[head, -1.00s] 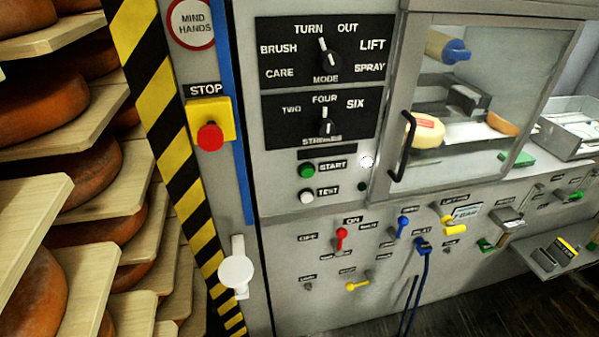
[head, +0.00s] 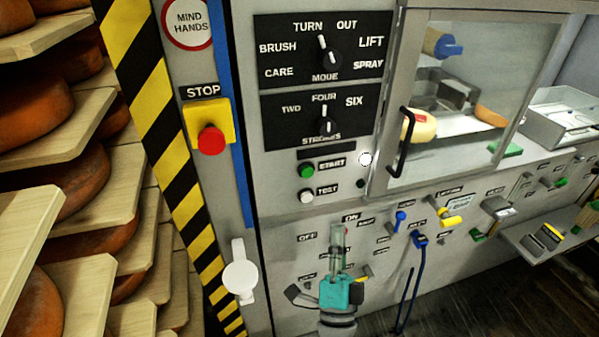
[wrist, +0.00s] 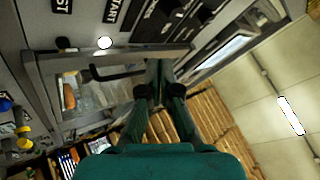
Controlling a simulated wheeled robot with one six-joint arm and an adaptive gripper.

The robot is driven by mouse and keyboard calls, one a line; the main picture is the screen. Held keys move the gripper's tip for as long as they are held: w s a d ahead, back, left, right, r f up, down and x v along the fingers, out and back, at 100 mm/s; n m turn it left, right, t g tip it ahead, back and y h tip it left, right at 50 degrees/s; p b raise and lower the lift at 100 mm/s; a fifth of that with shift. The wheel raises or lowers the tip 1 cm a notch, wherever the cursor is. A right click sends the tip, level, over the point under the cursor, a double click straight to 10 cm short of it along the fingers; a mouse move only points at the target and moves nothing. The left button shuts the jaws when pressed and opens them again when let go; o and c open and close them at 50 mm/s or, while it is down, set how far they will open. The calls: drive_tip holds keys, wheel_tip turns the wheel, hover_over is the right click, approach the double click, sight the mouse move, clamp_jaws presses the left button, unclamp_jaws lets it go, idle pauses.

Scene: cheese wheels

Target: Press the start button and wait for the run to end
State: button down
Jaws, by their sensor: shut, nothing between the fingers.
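The green start button (head: 306,171) is on the grey machine panel, left of its START label and above the white TEST button (head: 305,197). A round white lamp (head: 365,159) is lit to its right; it also shows in the wrist view (wrist: 105,42). My gripper (head: 338,232) is shut and empty, below the buttons and apart from the start button. Its fingers also show in the wrist view (wrist: 158,88), where the green button is out of sight. The mode knob (head: 329,61) points up near TURN, and the strokes knob (head: 327,126) points at FOUR.
A red stop button (head: 211,140) on a yellow box is left of the panel. A black door handle (head: 401,142) sticks out at the right, on the glass door. Levers, including a blue one (head: 399,220), and a blue cable (head: 419,262) are below. Cheese shelves (head: 60,140) stand left.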

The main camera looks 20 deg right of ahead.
sight(307, 172)
drive_tip(key=shift+w+a+r+m+h, duration=0.3)
drive_tip(key=shift+w+r+m+h, duration=0.25)
drive_tip(key=shift+w+r+m, duration=0.25)
drive_tip(key=shift+w+a+r+m+h, duration=0.25)
drive_tip(key=shift+w+r+m+h, duration=0.4)
drive_tip(key=shift+w, duration=0.25)
drive_tip(key=w, duration=0.8)
drive_tip(key=shift+w+y, duration=0.3)
drive_tip(key=shift+w, duration=0.1)
drive_tip(key=shift+w, duration=0.15)
drive_tip(key=shift+w, duration=0.25)
